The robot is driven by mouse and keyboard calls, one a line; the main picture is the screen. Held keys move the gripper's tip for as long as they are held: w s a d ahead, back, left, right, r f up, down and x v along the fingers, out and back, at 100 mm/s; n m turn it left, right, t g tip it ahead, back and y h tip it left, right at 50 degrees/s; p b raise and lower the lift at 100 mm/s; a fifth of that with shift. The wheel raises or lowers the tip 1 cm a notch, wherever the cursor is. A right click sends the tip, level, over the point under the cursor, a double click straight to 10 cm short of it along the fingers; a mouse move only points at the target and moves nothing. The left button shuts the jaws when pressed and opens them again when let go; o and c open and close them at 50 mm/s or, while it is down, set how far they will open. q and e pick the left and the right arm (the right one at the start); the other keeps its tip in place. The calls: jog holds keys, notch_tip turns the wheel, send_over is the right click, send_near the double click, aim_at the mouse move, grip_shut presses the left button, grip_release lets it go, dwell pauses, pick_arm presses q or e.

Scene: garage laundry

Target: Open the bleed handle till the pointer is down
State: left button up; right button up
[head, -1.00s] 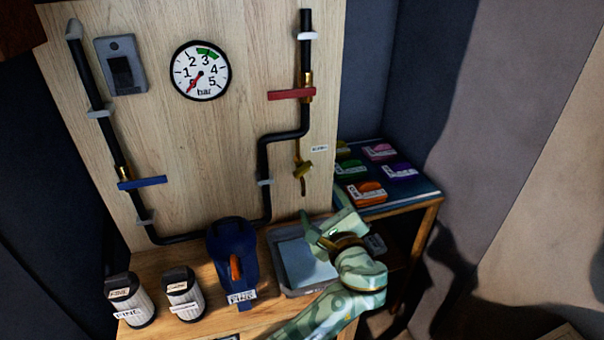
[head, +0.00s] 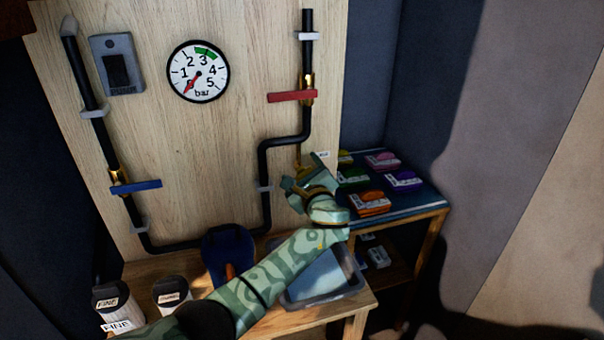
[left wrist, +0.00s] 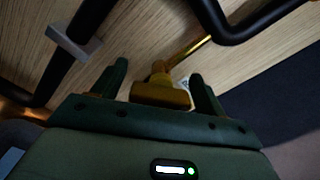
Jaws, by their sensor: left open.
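The bleed handle (left wrist: 160,94) is a short brass bar on a thin brass pipe (left wrist: 188,52). In the left wrist view it sits between the two fingers of my open left gripper (left wrist: 158,82), with gaps on both sides. In the head view my left gripper (head: 304,180) is at the lower end of the bleed pipe (head: 298,154) and hides the handle. The round gauge (head: 198,71) has a red pointer (head: 192,84) aimed down-left at 0. My right gripper is out of view.
A red lever (head: 292,96) and a blue lever (head: 136,187) sit on the black pipes. A grey tray (head: 325,290) lies under my left arm. Colored boxes stand on a side shelf (head: 420,196). A dark blue object (head: 226,248) and white canisters stand on the bench.

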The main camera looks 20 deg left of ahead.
pick_arm(q)
jog(key=shift+c, duration=0.3)
jog(key=c, duration=0.9)
jog(key=shift+f+n+b, duration=0.2)
jog(key=shift+n+b, duration=0.2)
jog(key=shift+n, duration=0.2)
jog(key=shift+r, duration=0.15)
jog(key=o, duration=1)
jog(key=shift+c, duration=0.2)
jog(key=p+v, duration=0.3)
jog(key=v, duration=1.3)
jog(key=shift+d+p, duration=0.15)
jog(key=shift+p, duration=0.25)
jog(key=shift+s, duration=0.15)
jog(key=shift+c, duration=0.3)
